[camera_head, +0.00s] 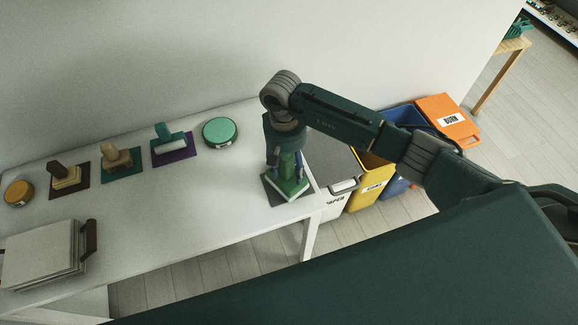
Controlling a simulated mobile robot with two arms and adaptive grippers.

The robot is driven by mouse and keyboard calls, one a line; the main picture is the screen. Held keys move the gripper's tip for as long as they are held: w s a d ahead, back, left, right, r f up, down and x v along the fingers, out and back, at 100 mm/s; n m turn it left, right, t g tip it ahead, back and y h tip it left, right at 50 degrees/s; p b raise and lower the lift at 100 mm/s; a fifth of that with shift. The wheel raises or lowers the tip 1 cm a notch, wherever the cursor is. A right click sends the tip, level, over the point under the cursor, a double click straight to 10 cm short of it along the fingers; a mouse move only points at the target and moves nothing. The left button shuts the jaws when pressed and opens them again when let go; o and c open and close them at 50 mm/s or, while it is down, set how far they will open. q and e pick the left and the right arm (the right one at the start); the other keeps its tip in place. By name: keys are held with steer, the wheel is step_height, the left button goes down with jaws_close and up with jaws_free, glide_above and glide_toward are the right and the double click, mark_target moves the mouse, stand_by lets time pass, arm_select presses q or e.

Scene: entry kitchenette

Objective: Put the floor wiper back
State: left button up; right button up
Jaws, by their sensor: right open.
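I cannot make out a floor wiper for certain. My right gripper (286,172) points down at the table's right end, its fingers open on either side of a green block-like tool with a pale base (288,188). The tool sits on a dark grey mat (271,197). The gripper hides much of the tool, and I cannot tell whether the fingers touch it. My left gripper is not in view.
On the white table (190,215) stand a teal tool (168,139) on a purple mat, a tan tool, a brown tool, round tins (220,131) and a tray of pale sheets (42,254). Labelled bins (371,182) stand beyond the right end. The table's middle is clear.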

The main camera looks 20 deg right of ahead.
steer(key=shift+r, duration=0.2)
steer(key=r+b, duration=0.1)
steer(key=r, duration=0.2)
steer(key=r+b, duration=0.1)
steer(key=r, duration=0.3)
steer(key=w+r+b, duration=0.1)
steer(key=r+b, duration=0.1)
steer(key=r, duration=0.2)
steer(key=shift+a, duration=0.2)
steer(key=shift+r, duration=0.45)
steer(key=shift+s, duration=0.1)
